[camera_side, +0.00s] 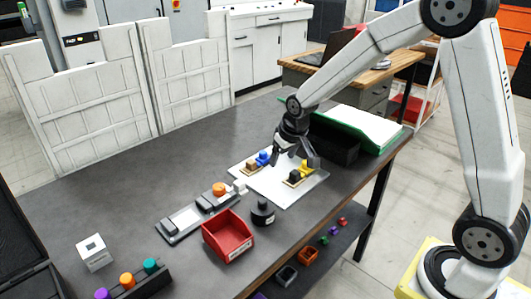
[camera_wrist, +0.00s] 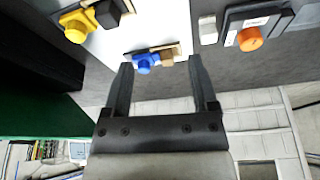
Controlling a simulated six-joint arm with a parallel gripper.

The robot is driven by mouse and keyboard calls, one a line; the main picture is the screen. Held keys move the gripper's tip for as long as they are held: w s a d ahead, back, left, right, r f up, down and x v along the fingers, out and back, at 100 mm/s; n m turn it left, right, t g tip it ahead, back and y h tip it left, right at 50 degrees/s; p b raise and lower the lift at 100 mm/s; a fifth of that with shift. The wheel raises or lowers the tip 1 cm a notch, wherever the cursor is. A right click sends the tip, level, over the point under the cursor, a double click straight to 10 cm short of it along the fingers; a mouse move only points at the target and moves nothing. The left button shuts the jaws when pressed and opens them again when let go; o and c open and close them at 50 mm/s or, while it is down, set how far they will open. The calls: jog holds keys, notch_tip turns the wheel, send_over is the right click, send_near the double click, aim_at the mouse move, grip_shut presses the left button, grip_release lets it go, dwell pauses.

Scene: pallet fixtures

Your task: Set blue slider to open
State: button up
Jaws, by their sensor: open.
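The blue slider (camera_side: 263,158) sits on a small tan-edged base on the white plate (camera_side: 268,185). In the wrist view the blue slider (camera_wrist: 146,62) lies beside a brown block (camera_wrist: 167,59) on the same base. My gripper (camera_wrist: 160,75) is open, and the blue slider and brown block show between its fingertips. In the side view my gripper (camera_side: 291,160) hangs over the plate, just right of the blue slider. Whether the fingers touch the slider cannot be told. A yellow slider (camera_side: 305,168) with a black block (camera_side: 295,175) sits on the plate's right part.
A red bin (camera_side: 228,236) and a black round part (camera_side: 263,212) stand in front of the plate. A fixture with an orange knob (camera_side: 219,188) lies left of it. A black box (camera_side: 335,138) and a green tray (camera_side: 385,146) stand behind right.

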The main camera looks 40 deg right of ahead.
jog(key=m, duration=0.1)
send_near(263, 152)
jog(key=f, duration=0.2)
jog(key=shift+r+t+h, duration=0.2)
jog(key=shift+t+h, duration=0.1)
jog(key=shift+a, duration=0.1)
jog(key=shift+x, duration=3.85)
grip_shut()
